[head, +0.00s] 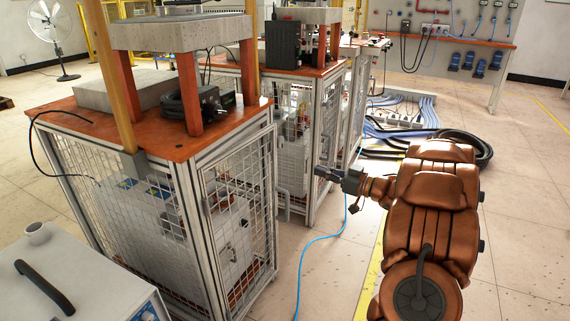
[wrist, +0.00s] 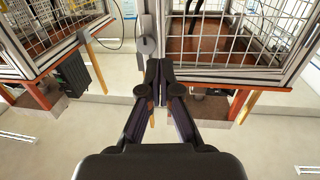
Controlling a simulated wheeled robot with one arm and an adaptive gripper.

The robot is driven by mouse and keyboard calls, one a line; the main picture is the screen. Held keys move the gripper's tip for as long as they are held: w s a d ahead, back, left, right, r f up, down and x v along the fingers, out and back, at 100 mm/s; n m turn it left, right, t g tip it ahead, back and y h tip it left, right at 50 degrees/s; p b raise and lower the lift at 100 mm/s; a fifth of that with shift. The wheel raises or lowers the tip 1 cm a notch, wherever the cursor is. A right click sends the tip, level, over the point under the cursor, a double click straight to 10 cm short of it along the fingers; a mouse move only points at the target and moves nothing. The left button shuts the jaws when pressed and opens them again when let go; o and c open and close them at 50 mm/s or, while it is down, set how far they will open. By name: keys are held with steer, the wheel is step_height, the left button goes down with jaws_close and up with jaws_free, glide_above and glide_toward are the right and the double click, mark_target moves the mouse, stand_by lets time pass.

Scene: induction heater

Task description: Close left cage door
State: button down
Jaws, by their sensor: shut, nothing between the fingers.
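The left cage door (head: 240,215) is a silver-framed mesh panel on the right-hand face of the nearest cage in the head view. It stands nearly in line with its frame; I cannot tell whether a small gap is left. My gripper (head: 322,172) is right of this door, apart from it, in front of the second cage (head: 291,130). Its fingers are shut and empty. In the wrist view, which looks upside down, the fingertips (wrist: 160,66) meet before the posts between two mesh panels. I cannot tell which panel there is the left door.
A blue cable (head: 318,240) runs across the floor below my gripper. Black hoses (head: 470,150) and a cable-filled floor tray (head: 400,110) lie behind my arm. A grey box with a black handle (head: 75,270) stands at the lower left. Floor right of the left cage is mostly clear.

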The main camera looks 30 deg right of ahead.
mark_target(275, 156)
steer(key=b+x, duration=0.2)
steer(key=x, duration=0.4)
steer(key=b+x, duration=0.2)
steer(key=x, duration=0.4)
steer(key=shift+a, duration=0.3)
steer(key=shift+w+a+r+b, duration=0.1)
steer(key=shift+w+a+b, duration=0.1)
steer(key=shift+w+b, duration=0.4)
steer(key=shift+w, duration=0.1)
steer(key=shift+w+r+p, duration=0.1)
steer(key=shift+r+p, duration=0.05)
steer(key=shift+p, duration=0.3)
